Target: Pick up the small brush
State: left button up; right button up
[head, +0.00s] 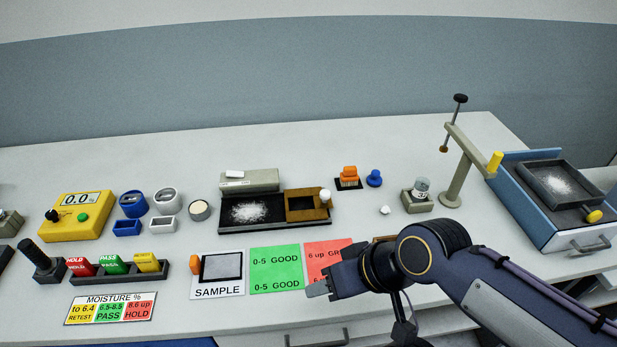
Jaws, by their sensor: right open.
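My right arm comes in from the lower right. My left gripper is out of view.
A blue knob (374,178) stands just right of the brush. A dark tray (272,226) with white fibre lies left, a small grey scale (417,201) right. A lever stand (453,185) and blue machine (517,212) fill the right end. The green card (276,270) lies flat in front.

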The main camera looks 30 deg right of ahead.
aim_at(349, 176)
jog(key=z, duration=1.1)
